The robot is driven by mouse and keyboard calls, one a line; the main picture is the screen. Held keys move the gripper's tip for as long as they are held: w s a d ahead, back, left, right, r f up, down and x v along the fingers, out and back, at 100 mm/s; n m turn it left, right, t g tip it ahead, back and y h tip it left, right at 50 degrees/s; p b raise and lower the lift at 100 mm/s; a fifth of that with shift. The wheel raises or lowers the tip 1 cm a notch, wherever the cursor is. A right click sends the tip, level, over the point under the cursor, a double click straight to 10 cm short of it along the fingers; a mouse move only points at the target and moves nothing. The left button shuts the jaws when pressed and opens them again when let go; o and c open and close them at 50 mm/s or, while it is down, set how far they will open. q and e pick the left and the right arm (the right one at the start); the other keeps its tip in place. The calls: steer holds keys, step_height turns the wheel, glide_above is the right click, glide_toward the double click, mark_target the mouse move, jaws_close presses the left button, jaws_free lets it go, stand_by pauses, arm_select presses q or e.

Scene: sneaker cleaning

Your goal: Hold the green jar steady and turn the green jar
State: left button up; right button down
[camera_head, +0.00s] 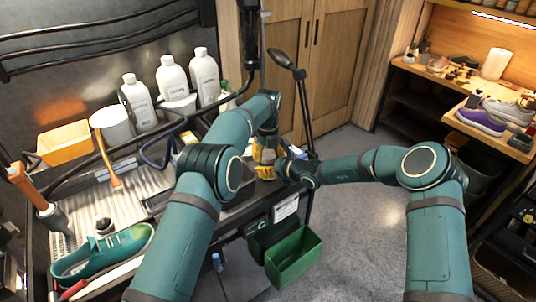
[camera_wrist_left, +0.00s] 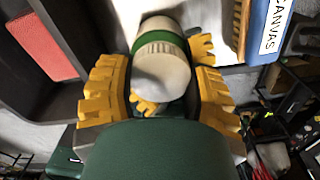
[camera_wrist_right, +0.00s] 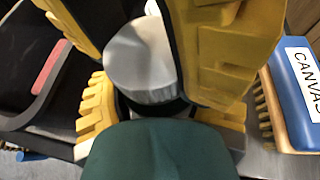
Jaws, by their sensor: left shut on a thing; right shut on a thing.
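The green jar (camera_wrist_left: 160,75) shows in the left wrist view as a pale, ribbed round piece with a green band and a whitish part beyond it. The right wrist view shows its round grey-white end (camera_wrist_right: 140,62). My left gripper (camera_head: 265,155) is shut on the jar, its yellow fingers on both sides of it. My right gripper (camera_wrist_right: 160,112) is also shut on the jar, close against the left one. In the head view the grippers and arms hide the jar. The fingers cover much of its side in the wrist views.
A wooden brush with a blue block labelled CANVAS (camera_wrist_right: 295,80) lies close beside the grippers. A dark tray with a red strip (camera_wrist_right: 48,68) is on the other side. White bottles (camera_head: 172,78), a yellow box (camera_head: 66,143) and a green shoe (camera_head: 105,253) occupy the bench. A green bin (camera_head: 293,258) hangs below.

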arm_select(q)
steer(key=n, duration=0.3)
steer(key=o, duration=1.2)
steer(key=shift+o, duration=0.4)
steer(key=shift+r, duration=2.25)
step_height(320, 180, up, 3)
steer(key=m, duration=0.3)
steer(key=shift+m, duration=0.3)
steer(key=shift+f, duration=3.85)
